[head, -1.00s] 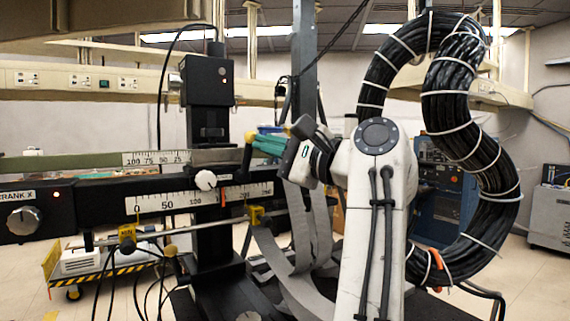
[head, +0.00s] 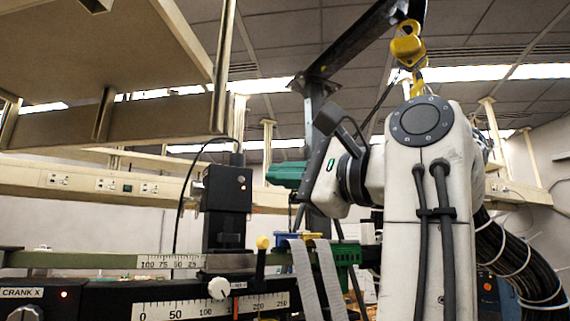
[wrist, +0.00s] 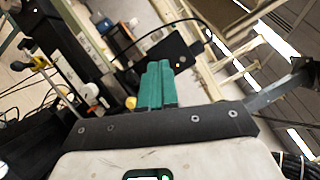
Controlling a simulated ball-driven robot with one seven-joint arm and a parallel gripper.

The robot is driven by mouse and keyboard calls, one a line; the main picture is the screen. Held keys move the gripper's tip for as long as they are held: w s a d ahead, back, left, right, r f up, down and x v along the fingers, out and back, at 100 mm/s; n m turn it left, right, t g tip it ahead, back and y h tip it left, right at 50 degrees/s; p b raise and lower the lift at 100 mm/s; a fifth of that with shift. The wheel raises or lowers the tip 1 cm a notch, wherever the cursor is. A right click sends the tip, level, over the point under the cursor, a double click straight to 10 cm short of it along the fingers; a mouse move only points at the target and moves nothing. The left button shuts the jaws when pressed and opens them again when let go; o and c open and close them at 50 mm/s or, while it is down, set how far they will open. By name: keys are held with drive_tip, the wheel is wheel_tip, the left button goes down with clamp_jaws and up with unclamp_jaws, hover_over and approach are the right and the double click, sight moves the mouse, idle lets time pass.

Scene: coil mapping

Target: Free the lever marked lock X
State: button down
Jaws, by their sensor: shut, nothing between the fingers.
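A yellow knob (wrist: 131,102) also shows beside my fingers in the wrist view. A white round knob (head: 219,288) sits on the beam's front, with a small label beside it too small to read. I cannot read a "lock X" mark on any part. My gripper (head: 268,173) has green fingers, shut and empty, pointing left above the yellow-knobbed lever and apart from it. The fingers also show in the wrist view (wrist: 156,85).
The black beam (head: 110,297) carries a white scale, with a box marked CRANK X (head: 28,294) at its left end. A black column head (head: 226,190) stands left of my fingers. Grey straps (head: 305,280) hang below them. A yellow hook (head: 408,45) hangs above my arm.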

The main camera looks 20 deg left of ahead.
drive_tip(key=s, duration=0.1)
drive_tip(key=s+d+r, duration=0.2)
drive_tip(key=s, duration=0.1)
drive_tip(key=shift+s+b, duration=0.1)
drive_tip(key=shift+b, duration=0.3)
idle(0.4)
